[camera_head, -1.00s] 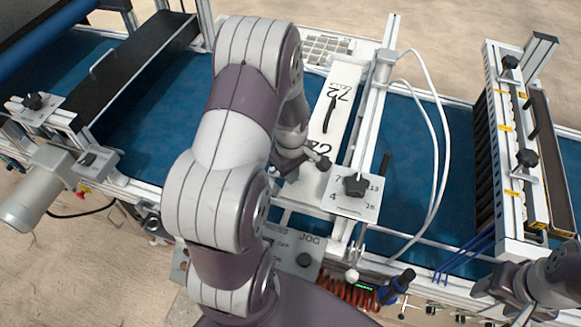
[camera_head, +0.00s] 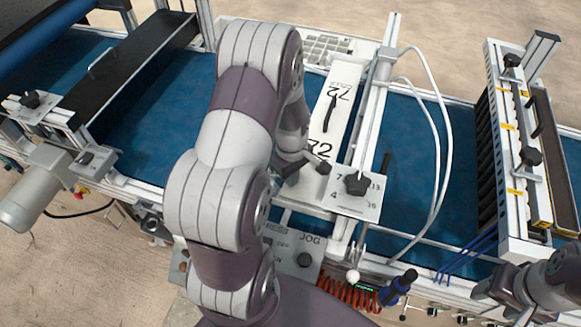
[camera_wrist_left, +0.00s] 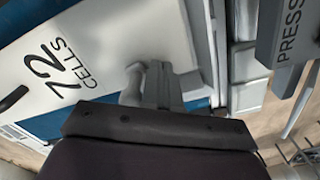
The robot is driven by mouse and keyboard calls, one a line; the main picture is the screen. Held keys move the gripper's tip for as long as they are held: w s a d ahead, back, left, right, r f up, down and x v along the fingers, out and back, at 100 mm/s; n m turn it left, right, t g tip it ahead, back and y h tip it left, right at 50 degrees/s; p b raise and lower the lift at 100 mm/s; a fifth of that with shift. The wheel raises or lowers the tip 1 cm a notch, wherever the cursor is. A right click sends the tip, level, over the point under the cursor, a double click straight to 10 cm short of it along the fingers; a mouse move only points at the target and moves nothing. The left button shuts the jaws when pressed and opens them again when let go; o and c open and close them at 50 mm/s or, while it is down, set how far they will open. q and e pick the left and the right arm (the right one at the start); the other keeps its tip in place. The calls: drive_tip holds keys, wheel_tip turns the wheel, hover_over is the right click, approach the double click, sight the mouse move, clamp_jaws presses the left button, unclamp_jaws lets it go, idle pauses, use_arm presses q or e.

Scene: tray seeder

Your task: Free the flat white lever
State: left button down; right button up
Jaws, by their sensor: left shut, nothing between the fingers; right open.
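The white plate marked 72 (camera_head: 342,110) lies lengthwise across the blue bed, with a black handle on it. It also shows in the left wrist view, lettered 72 CELLS (camera_wrist_left: 120,35). I cannot clearly pick out the flat white lever; it may be hidden by my left arm. My left gripper (camera_head: 300,172) is at the near end of the plate, partly hidden by its own arm. In the left wrist view its fingers (camera_wrist_left: 150,80) are together and empty, over the plate's edge. My right gripper (camera_head: 512,290) is open at the lower right, far from the plate.
A numbered bracket with a black knob (camera_head: 357,184) stands just right of my left gripper. White hoses (camera_head: 436,150) loop farther right. A ball-ended lever (camera_head: 352,277) and the JOG panel (camera_head: 304,260) are in front. A grey PRESS bar (camera_wrist_left: 290,40) shows in the wrist view.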

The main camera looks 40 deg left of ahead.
use_arm(q)
drive_tip(key=shift+w+a, duration=0.25)
drive_tip(key=shift+w, duration=0.8)
drive_tip(key=shift+w+a, duration=0.3)
drive_tip(key=shift+w, duration=0.25)
drive_tip(key=shift+w+a, duration=0.3)
drive_tip(key=shift+w, duration=0.2)
drive_tip(key=shift+w+a, duration=0.45)
drive_tip(key=shift+a, duration=0.25)
drive_tip(key=shift+w+a, duration=0.4)
drive_tip(key=shift+a, duration=0.25)
wheel_tip(320, 180, up, 8)
drive_tip(key=p, duration=0.6)
drive_tip(key=shift+f+p, duration=0.25)
drive_tip(key=shift+p, duration=0.05)
